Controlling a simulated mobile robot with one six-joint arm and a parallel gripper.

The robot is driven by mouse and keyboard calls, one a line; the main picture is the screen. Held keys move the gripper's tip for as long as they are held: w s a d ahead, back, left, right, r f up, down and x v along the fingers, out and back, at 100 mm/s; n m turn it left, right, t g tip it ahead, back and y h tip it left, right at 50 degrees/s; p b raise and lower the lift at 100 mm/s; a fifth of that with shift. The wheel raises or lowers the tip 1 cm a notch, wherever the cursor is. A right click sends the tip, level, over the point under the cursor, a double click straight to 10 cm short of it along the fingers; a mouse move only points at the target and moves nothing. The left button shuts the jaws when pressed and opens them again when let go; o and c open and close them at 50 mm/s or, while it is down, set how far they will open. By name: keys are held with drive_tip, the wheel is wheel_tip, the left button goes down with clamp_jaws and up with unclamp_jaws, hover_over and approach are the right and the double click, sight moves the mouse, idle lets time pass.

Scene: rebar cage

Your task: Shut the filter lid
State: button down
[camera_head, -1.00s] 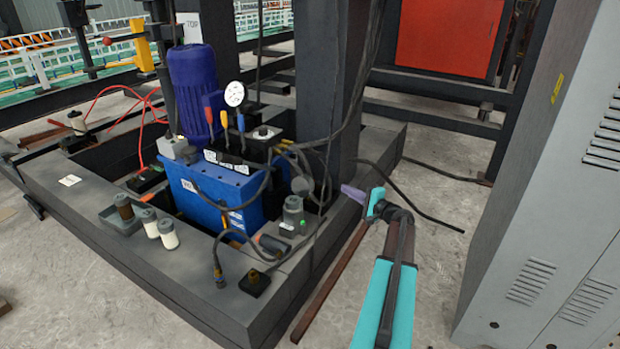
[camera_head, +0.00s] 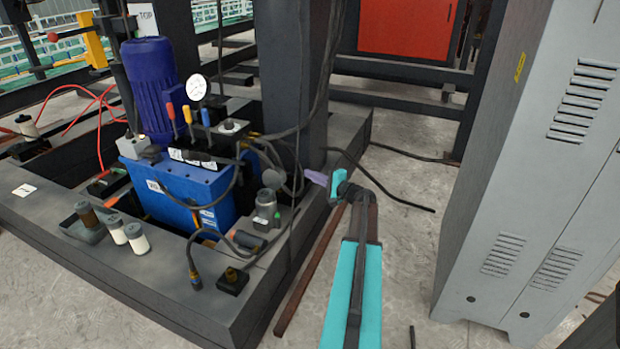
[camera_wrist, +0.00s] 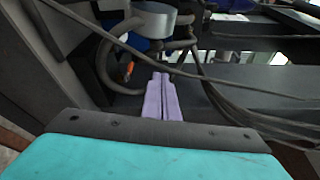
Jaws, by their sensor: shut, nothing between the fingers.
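The filter is a small grey cylinder (camera_head: 265,206) with a green spot, on the right front of the blue hydraulic unit. A round grey disc (camera_head: 272,179), which looks like its lid, stands tilted up at the cylinder's top. My gripper (camera_head: 312,177) has purple fingers, shut and empty, just right of the disc and apart from it in the head view. In the wrist view the shut fingers (camera_wrist: 160,85) point forward, with a grey round part (camera_wrist: 163,18) beyond their tips. I cannot tell whether that part is lid or housing.
The blue tank (camera_head: 180,190) with its motor (camera_head: 150,90) stands left of the filter. Dark hoses (camera_wrist: 105,65) run near my fingers. A dark post (camera_head: 292,80) rises behind. A grey cabinet (camera_head: 530,170) stands at right.

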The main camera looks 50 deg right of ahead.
sight(279, 174)
drive_tip(key=w+b, duration=0.2)
drive_tip(key=w, duration=0.6)
drive_tip(key=a, duration=0.1)
drive_tip(key=s+a+b, duration=0.1)
drive_tip(key=a, duration=0.1)
drive_tip(key=shift+s+a+r, duration=0.1)
drive_tip(key=shift+s+a, duration=0.05)
drive_tip(key=shift+a, duration=0.15)
idle(0.3)
